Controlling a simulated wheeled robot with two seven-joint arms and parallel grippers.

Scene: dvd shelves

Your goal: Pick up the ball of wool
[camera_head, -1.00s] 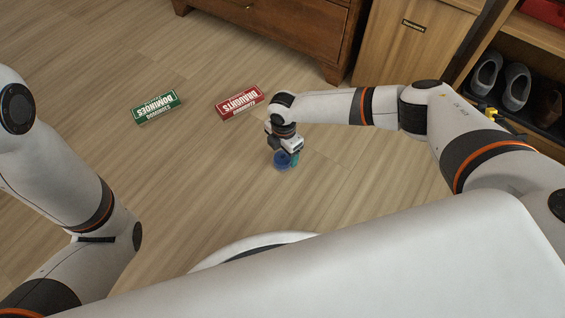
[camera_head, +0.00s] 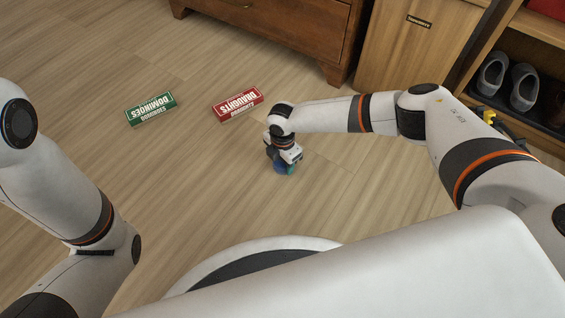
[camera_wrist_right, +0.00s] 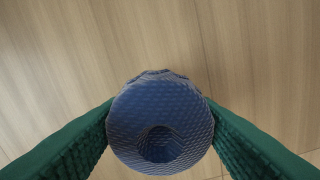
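The ball of wool (camera_wrist_right: 160,105) is blue, with a dark round hollow in its top. In the right wrist view it sits between the two green textured fingers of my right gripper (camera_wrist_right: 160,112), which flank it left and right with no clear gap. Whether they press on it is unclear. In the head view the right gripper (camera_head: 284,168) is low at the floor and mostly hides the blue ball (camera_head: 279,167). My left arm (camera_head: 85,205) comes in at the left, but its gripper is out of frame.
A red Draughts box (camera_head: 238,105) and a green Dominoes box (camera_head: 151,109) lie on the wooden floor beyond the gripper. A dark wooden cabinet (camera_head: 275,30) stands behind. A shelf with grey shoes (camera_head: 524,86) is at the right. Floor left of the gripper is clear.

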